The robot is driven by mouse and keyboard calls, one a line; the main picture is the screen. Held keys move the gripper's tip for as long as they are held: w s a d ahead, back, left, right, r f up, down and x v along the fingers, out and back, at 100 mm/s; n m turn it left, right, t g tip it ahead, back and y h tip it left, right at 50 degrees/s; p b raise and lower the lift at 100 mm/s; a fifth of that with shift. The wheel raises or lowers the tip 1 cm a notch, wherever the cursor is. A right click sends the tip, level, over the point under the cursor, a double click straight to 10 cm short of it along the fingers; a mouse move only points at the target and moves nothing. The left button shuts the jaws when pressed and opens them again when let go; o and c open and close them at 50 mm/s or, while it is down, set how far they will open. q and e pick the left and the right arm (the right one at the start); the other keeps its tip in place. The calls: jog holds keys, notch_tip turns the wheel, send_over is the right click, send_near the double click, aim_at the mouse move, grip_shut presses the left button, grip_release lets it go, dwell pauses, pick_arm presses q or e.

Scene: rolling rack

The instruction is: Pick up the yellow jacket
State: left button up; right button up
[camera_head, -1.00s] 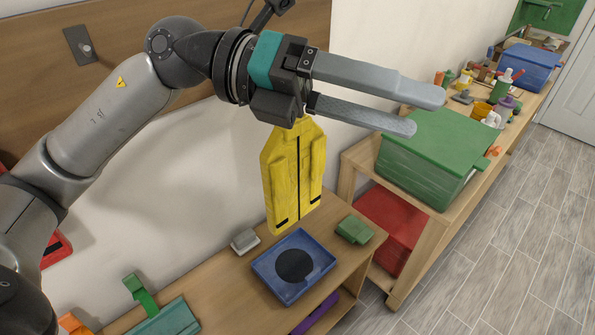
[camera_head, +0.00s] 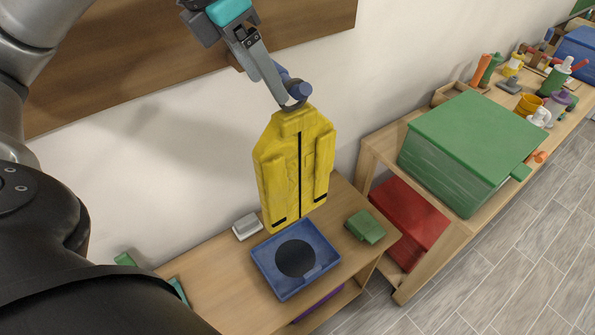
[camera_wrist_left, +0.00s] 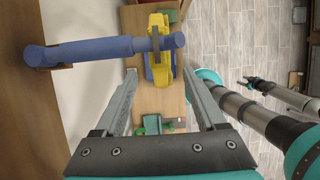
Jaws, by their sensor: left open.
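The yellow jacket (camera_head: 293,170) hangs upright against the wall from a blue peg (camera_head: 300,89), by a dark loop at its top. In the left wrist view the jacket (camera_wrist_left: 160,68) hangs from the peg (camera_wrist_left: 100,50), which crosses ahead of the fingers. My left gripper (camera_head: 268,75) is just above and left of the jacket's top, close to the peg. In the left wrist view its two fingers (camera_wrist_left: 163,88) are spread apart with nothing held between them. Part of my right arm shows there, with its small gripper (camera_wrist_left: 248,82) far from the jacket.
Below the jacket, a blue tray (camera_head: 262,262) sits on a low wooden bench with a white block (camera_head: 246,226) and a green block (camera_head: 366,226). A rack at right holds a green box (camera_head: 475,140) and a red box (camera_head: 408,225). A brown board (camera_head: 180,60) is on the wall.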

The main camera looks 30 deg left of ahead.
aim_at(287, 111)
pick_arm(q)
jog(key=x, duration=0.5)
jog(key=p+x, duration=0.1)
jog(key=x, duration=0.4)
jog(key=shift+w+f, duration=0.1)
jog(key=shift+w, duration=0.2)
grip_shut()
dwell(1.0)
